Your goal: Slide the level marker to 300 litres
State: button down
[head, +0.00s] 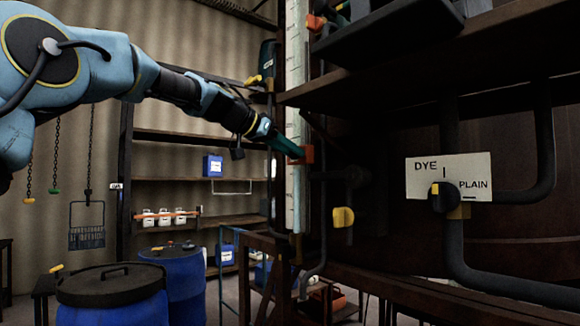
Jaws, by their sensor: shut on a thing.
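The level gauge (294,210) is a tall pale strip with marks, standing upright at the middle of the head view. Its numbers are too small to read. The orange level marker (307,155) sits on the strip, a little above half way up the part below the shelf. My gripper (290,148) reaches in from the upper left and its teal fingers are shut on the marker's left side. The fingers hide part of the marker. Another orange piece (315,22) sits near the top of the strip.
A dark shelf (440,60) juts out on the right, above the marker. A yellow valve handle (343,217) is right of the gauge. A DYE/PLAIN plate (478,176) with a dark knob is further right. Blue drums (112,308) stand at lower left.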

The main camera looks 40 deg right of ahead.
notch_tip(320, 180, up, 6)
jog(key=p, duration=0.2)
jog(key=shift+p, duration=0.3)
jog(key=c, duration=0.5)
grip_release()
jog(key=shift+a, duration=0.1)
jog(key=shift+b+v, duration=2.05)
jog(key=shift+v, duration=3.35)
